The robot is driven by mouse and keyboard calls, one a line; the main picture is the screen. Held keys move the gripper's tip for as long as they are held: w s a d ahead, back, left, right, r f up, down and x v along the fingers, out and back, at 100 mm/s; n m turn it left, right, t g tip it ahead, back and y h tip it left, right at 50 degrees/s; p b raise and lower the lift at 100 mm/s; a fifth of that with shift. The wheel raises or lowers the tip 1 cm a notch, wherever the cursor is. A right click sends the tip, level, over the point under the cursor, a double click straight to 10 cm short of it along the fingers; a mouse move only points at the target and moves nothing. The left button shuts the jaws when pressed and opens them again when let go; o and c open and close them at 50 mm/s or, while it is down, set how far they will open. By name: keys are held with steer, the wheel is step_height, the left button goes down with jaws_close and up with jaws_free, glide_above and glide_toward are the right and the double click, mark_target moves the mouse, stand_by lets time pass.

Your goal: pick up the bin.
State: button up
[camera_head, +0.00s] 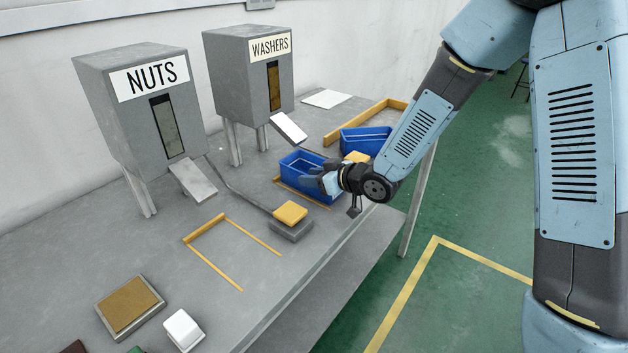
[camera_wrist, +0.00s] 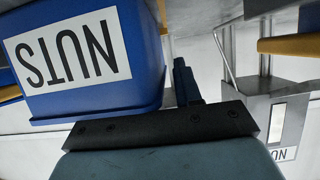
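A blue bin (camera_head: 296,166) stands on the table below the washers chute, and my gripper (camera_head: 322,182) is at its near right side. In the wrist view a blue bin (camera_wrist: 148,75) with a white NUTS label fills the upper left, upside down. One dark finger of my gripper (camera_wrist: 186,82) shows close beside this bin's wall. The other finger is not clear, so I cannot tell whether the gripper is open or closed on the wall. A second blue bin (camera_head: 364,141) stands farther back to the right.
The NUTS dispenser (camera_head: 105,90) and WASHERS dispenser (camera_head: 226,72) stand at the back with sloping chutes. A grey block with a yellow top (camera_head: 290,213) sits near the gripper. An orange-outlined space (camera_head: 213,265) is empty. A brown-topped pad (camera_head: 129,304) lies front left.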

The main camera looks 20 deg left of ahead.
steer(key=shift+c, duration=0.5)
jaws_close()
